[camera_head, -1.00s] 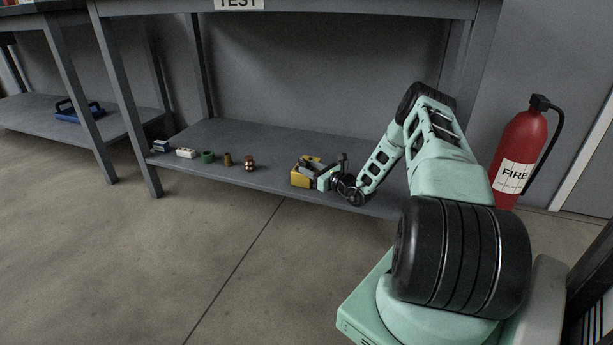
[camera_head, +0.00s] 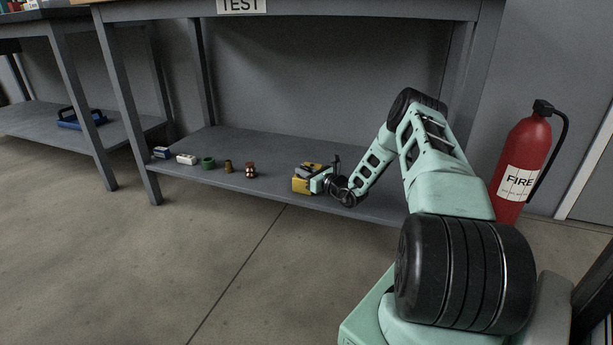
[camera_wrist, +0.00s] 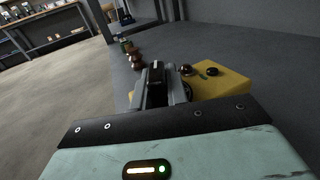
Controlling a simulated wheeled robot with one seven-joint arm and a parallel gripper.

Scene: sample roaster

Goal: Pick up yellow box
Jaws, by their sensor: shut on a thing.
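The yellow box (camera_head: 301,185) is on the lower shelf of the bench marked TEST, near its front edge. In the wrist view the yellow box (camera_wrist: 222,82) has dark round knobs on its top and lies just ahead of and to the right of the fingers. My gripper (camera_head: 312,172) reaches in low from the right over the box. In the wrist view my gripper (camera_wrist: 156,82) has its fingers close together on part of the box; the exact contact is hidden. I cannot tell whether the box rests on the shelf or is slightly raised.
To the left on the lower shelf (camera_head: 215,180) stand a brown and white object (camera_head: 250,170), a small brass piece (camera_head: 228,167), a green ring (camera_head: 208,162), a white block (camera_head: 186,159) and a blue-white block (camera_head: 162,153). The upper bench is overhead. A fire extinguisher (camera_head: 519,165) stands right.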

